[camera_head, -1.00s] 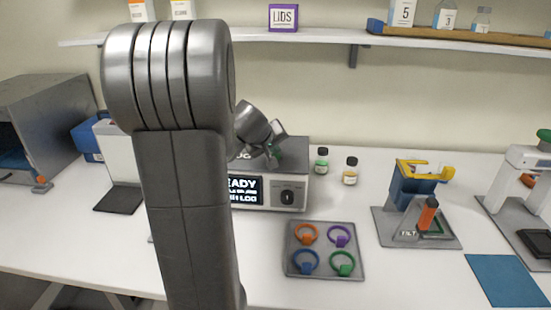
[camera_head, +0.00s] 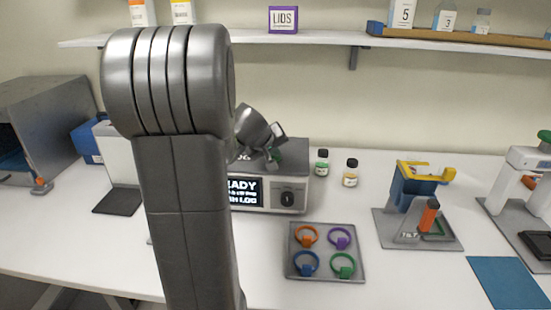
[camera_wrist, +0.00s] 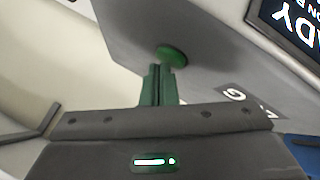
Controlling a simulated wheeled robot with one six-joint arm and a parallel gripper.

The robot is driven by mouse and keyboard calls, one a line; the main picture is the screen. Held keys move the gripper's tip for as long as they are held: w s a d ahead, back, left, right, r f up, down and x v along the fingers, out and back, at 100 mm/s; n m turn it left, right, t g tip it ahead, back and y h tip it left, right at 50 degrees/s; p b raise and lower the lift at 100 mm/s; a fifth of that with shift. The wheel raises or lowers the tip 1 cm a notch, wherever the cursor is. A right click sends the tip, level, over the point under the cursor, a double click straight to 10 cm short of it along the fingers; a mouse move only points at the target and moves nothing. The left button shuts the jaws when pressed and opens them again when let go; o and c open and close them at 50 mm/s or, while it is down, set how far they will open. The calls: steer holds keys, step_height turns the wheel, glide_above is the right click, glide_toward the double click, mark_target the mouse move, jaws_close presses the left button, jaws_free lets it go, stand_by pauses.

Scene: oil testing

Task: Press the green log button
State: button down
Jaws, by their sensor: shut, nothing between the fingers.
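The green log button (camera_wrist: 172,56) is a round green disc on the grey top of the instrument (camera_head: 294,155). My gripper (camera_wrist: 158,75) has green fingers, which are shut and empty. In the wrist view, the fingertips point at the button and overlap its near edge. I cannot tell whether they touch it. In the head view, my gripper (camera_head: 274,160) is over the instrument's top, and my arm hides the instrument's left part. The instrument's screen (camera_head: 246,193) shows "READY" text, partly cut off; it also shows in the wrist view (camera_wrist: 290,20).
A tray of coloured rings (camera_head: 326,274) lies in front of the instrument. Two small bottles (camera_head: 322,162) (camera_head: 350,173) stand at its right. A stand marked TILT (camera_head: 415,225) is farther right. A shelf (camera_head: 320,37) runs along the wall above.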

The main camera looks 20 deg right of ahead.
steer(key=shift+f, duration=0.2)
stand_by(0.5)
steer(key=shift+r+p, duration=0.4)
steer(key=shift+r, duration=0.5)
step_height(320, 180, up, 5)
steer(key=p, duration=0.4)
stand_by(0.6)
